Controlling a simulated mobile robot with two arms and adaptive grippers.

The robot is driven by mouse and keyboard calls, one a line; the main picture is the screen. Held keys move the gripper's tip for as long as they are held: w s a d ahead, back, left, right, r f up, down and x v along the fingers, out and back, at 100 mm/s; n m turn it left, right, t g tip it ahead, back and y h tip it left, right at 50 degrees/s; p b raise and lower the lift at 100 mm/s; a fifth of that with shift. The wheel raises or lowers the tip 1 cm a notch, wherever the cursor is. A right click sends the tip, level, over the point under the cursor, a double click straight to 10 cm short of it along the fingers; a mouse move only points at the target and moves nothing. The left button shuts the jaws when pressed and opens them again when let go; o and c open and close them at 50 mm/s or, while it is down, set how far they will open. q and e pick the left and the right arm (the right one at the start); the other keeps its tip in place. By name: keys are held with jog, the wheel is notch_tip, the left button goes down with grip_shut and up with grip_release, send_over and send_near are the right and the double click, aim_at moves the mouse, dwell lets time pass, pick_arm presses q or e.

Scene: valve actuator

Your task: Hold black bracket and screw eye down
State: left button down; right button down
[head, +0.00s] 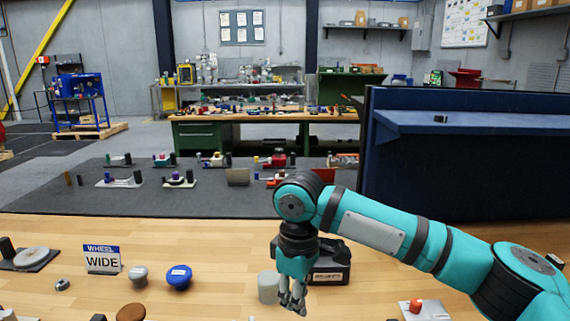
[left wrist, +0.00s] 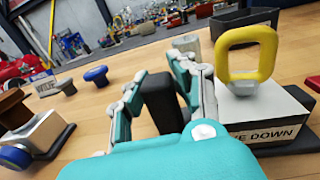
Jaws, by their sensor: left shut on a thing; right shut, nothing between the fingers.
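In the left wrist view, my left gripper (left wrist: 163,85) has its teal and grey fingers on either side of the upright black bracket (left wrist: 162,101) and is shut on it. To the right, a yellow screw eye (left wrist: 246,55) stands upright over a white block (left wrist: 262,110) on a black base, with a label ending in "DOWN". The left gripper, bracket and eye do not show in the head view. My right gripper (head: 292,300) is shut and empty, pointing down in the head view's lower middle, beside a grey cylinder (head: 268,287).
A black box with a label (head: 330,262) stands behind the right gripper. A "WHEEL WIDE" sign (head: 102,259), a grey knob (head: 138,275) and a blue knob (head: 178,277) are on the left of the wooden table. A red-button block (head: 425,309) is at lower right.

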jog(key=shift+f, duration=3.35)
jog(key=shift+s+a, duration=0.1)
jog(key=shift+a, duration=0.55)
jog(key=shift+s, duration=0.15)
jog(key=shift+s+a, duration=0.4)
jog(key=shift+s, duration=0.35)
jog(key=shift+s+a, duration=0.1)
jog(key=shift+a, duration=0.05)
